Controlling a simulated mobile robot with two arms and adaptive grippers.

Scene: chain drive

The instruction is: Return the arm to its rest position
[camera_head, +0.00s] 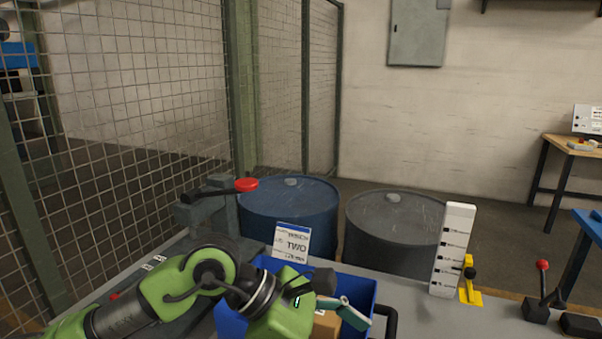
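My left arm, green and dark grey, comes in from the lower left and reaches over a blue crate (366,285) on the grey bench. My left gripper (343,302) is above the crate, with a dark part and a pale teal finger showing. The finger gap is too small and overlapped to tell whether it is open or shut. A brown box (326,324) lies in the crate below the gripper, partly hidden by the arm. I cannot tell whether they touch. My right gripper is not in view.
A sign reading TWO (291,243) stands behind the crate. A red-knobbed lever (246,185) is at the left. A white marked post (453,250), a yellow bracket (470,288) and a red-knobbed lever (541,282) are at the right. Drums (290,215) stand behind the bench.

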